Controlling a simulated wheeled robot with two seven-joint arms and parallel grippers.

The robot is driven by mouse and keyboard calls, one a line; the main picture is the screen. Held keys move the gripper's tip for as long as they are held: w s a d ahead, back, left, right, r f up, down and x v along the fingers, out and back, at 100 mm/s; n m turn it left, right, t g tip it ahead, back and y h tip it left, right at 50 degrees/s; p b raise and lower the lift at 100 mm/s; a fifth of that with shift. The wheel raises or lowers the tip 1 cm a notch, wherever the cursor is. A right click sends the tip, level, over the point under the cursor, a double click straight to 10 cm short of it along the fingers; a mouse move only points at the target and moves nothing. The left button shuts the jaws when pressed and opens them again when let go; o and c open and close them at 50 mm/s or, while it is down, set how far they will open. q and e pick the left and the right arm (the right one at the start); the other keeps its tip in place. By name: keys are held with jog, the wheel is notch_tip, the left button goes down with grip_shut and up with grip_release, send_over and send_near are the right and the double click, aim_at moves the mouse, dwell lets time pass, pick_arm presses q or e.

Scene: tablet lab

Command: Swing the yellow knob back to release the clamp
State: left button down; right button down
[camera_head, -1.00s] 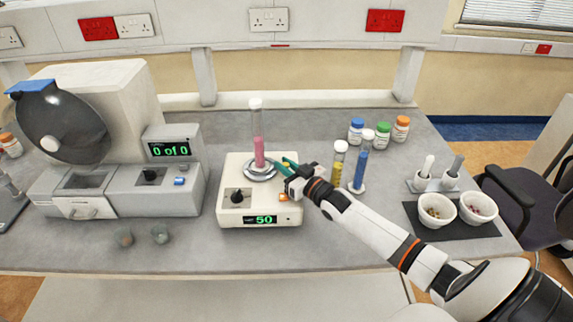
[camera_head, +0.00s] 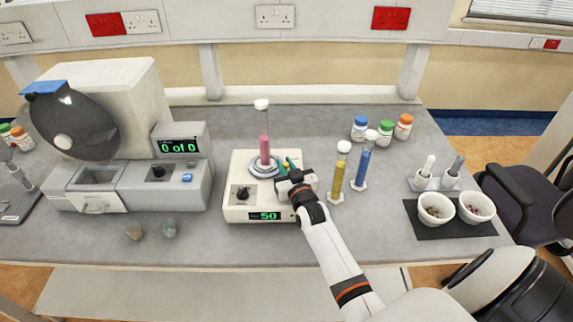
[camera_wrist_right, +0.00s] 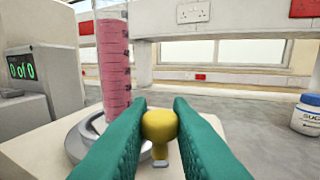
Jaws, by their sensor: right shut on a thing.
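The yellow knob (camera_wrist_right: 160,127) sits between the green fingers of my right gripper (camera_wrist_right: 160,125) in the right wrist view, at the right side of the grey clamp ring (camera_wrist_right: 82,140). The right gripper also shows in the head view (camera_head: 288,167), shut on the knob, which is mostly hidden there. A cylinder of pink liquid (camera_head: 263,140) stands upright in the clamp ring on the cream machine (camera_head: 240,170). The machine's display (camera_head: 265,216) reads 50. My left gripper is not in view.
Cylinders of yellow (camera_head: 338,175) and blue liquid (camera_head: 362,165) stand close to the right of my gripper. Bottles (camera_head: 360,128) stand behind them. A grey machine (camera_head: 140,180) is at the left. The bench front is mostly clear.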

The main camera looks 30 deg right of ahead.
jog(key=shift+r, duration=0.1)
jog(key=c, duration=1.3)
grip_release()
jog(key=shift+w, duration=0.1)
jog(key=shift+c, duration=0.2)
jog(key=shift+s+a+f, duration=0.1)
jog(key=shift+s+f, duration=0.1)
jog(key=shift+s, duration=0.25)
jog(key=b+v, duration=0.2)
jog(key=v, duration=0.9)
jog(key=shift+s+r, duration=0.1)
jog(key=shift+r, duration=0.05)
